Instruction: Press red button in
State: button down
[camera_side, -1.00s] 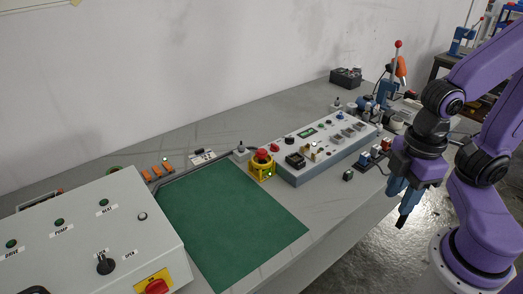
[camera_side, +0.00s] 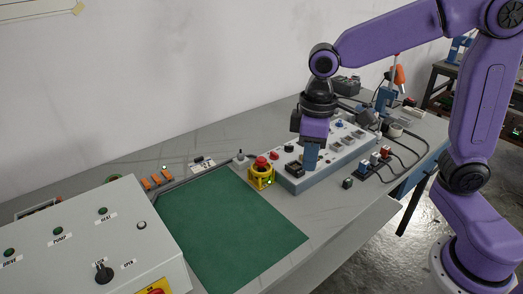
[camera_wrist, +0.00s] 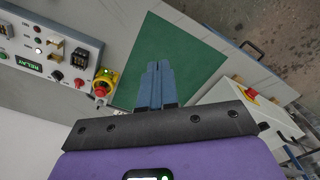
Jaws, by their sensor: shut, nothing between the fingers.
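A red mushroom button (camera_side: 261,161) sits on a yellow guarded base beside the left end of the relay panel. In the wrist view the same red button (camera_wrist: 101,92) and its yellow base are left of my fingers. My gripper (camera_side: 311,168) is shut and empty, pointing down in front of the panel, to the right of the button and apart from it. In the wrist view my shut fingers (camera_wrist: 159,66) lie over the green mat. A smaller red button (camera_side: 275,155) is on the panel. Another red control (camera_side: 156,291) on yellow is on the grey control box.
The grey relay panel (camera_side: 349,160) with switches and sockets runs behind my gripper. A flat green mat (camera_side: 225,225) lies left of it. The grey control box (camera_side: 70,245) fills the near left. Small terminals and cables (camera_side: 385,152) lie at right.

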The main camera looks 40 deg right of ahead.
jog(key=w+d+m, duration=0.1)
jog(key=w+m, duration=0.3)
jog(key=w, duration=1.1)
jog(key=m, duration=0.4)
send_over(262, 158)
jog(key=shift+f, duration=0.95)
jog(key=shift+f, duration=0.1)
notch_tip(262, 158, down, 14)
jog(key=shift+r, duration=0.1)
